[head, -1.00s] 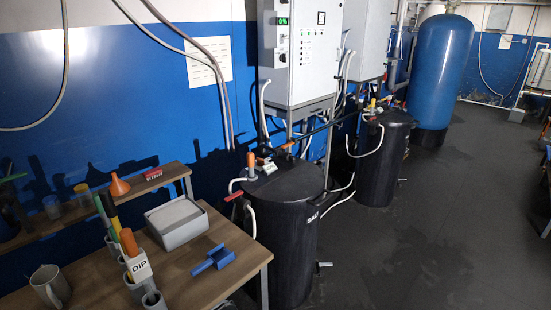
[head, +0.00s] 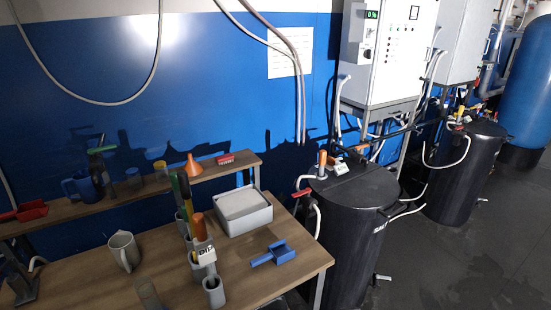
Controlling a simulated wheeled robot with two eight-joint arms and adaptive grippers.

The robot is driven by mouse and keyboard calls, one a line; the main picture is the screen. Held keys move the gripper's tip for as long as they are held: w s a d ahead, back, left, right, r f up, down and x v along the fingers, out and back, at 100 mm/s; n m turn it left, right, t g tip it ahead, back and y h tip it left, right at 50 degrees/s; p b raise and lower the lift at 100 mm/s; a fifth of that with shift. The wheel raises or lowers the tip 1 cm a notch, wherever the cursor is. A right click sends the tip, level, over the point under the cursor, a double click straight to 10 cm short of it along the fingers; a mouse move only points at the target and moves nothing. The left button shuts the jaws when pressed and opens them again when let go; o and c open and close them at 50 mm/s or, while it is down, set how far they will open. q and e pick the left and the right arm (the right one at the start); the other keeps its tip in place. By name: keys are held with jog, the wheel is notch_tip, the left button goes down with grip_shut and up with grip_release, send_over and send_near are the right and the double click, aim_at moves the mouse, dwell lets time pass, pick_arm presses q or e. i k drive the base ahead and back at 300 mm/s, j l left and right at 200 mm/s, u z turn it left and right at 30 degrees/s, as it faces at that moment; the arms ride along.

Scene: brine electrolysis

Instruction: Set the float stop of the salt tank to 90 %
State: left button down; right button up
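The salt tank (head: 350,230) is a black drum right of the table, with "SALT" lettering partly legible on its side. On its lid stands an orange-topped fitting (head: 322,163) beside a small pale part with an orange piece (head: 336,162). A red-handled valve (head: 302,192) sits at its left rim with a white hose. I cannot tell which part is the float stop, and no scale is readable. A second black tank (head: 462,175) stands behind to the right. Neither of my grippers shows in the head view.
The wooden table (head: 285,285) holds a grey mug (head: 124,251), a grey box (head: 243,212), a blue scoop (head: 273,253) and grey tubes with a "DIP" tag (head: 205,253). A shelf behind carries an orange funnel (head: 192,167). A control cabinet (head: 395,55) reads 0 %. Dark floor is clear at right.

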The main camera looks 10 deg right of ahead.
aim_at(331, 161)
jog(key=i+z, duration=0.15)
jog(key=z, duration=0.55)
jog(key=i+l+z, duration=0.4)
jog(key=i+z, duration=0.4)
jog(key=i, duration=0.2)
jog(key=i+l+u, duration=0.1)
jog(key=i, duration=0.35)
jog(key=i+l+u, duration=0.15)
jog(key=i, duration=0.25)
jog(key=i+l+u, duration=0.15)
jog(key=i+u, duration=0.25)
jog(key=i+l+u, duration=0.25)
jog(key=u, duration=0.2)
jog(key=i, duration=0.05)
